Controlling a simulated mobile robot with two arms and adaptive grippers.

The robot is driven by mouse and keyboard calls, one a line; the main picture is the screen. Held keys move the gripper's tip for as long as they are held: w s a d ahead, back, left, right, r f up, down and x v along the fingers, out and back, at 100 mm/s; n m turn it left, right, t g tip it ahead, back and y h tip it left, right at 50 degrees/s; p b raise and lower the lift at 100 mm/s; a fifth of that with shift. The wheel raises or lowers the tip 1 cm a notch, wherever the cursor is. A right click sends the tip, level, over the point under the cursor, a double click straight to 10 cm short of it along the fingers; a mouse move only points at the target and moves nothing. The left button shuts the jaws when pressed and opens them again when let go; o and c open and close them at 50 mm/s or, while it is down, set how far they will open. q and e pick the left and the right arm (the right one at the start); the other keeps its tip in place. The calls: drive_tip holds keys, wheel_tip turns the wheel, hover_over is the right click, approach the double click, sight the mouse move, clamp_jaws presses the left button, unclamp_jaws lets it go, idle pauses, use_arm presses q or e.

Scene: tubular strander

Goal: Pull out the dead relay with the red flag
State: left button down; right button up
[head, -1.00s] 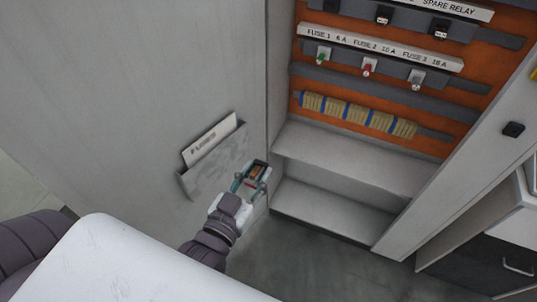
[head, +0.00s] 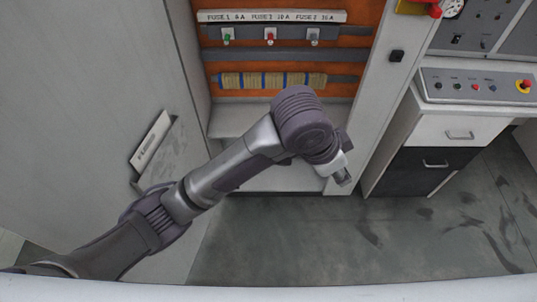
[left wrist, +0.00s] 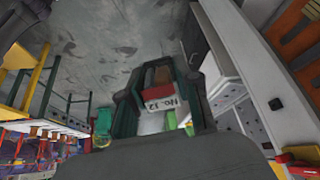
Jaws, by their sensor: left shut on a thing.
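My left arm reaches across the head view, and its gripper (head: 342,178) hangs in front of the open cabinet's right edge, pointing down toward the floor. In the left wrist view the gripper (left wrist: 159,88) is shut on a small relay (left wrist: 158,78) with a brownish body, a red part and a white label that seems to read "No. 12". The relay is clear of any socket. In the head view the wrist and gripper mostly hide the relay. The right gripper is not in view.
The open cabinet has an orange back panel (head: 290,63) with a labelled fuse row (head: 270,36) and a blue-banded terminal strip (head: 270,81). A door pocket (head: 150,140) holds a card at left. A drawer unit (head: 432,160) under a control desk stands right. Floor between is clear.

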use_arm(q)
drive_tip(key=w+a+f+m+g+y, duration=0.1)
drive_tip(key=a+y, duration=0.4)
drive_tip(key=a, duration=0.8)
drive_tip(key=w+f+m, duration=0.1)
drive_tip(key=m, duration=0.1)
drive_tip(key=shift+w+a+m+g+y, duration=0.15)
drive_tip(key=shift+a+m+g+y, duration=0.15)
drive_tip(key=shift+a+g, duration=0.1)
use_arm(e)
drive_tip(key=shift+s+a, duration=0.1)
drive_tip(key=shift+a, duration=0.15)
use_arm(q)
drive_tip(key=shift+f, duration=0.1)
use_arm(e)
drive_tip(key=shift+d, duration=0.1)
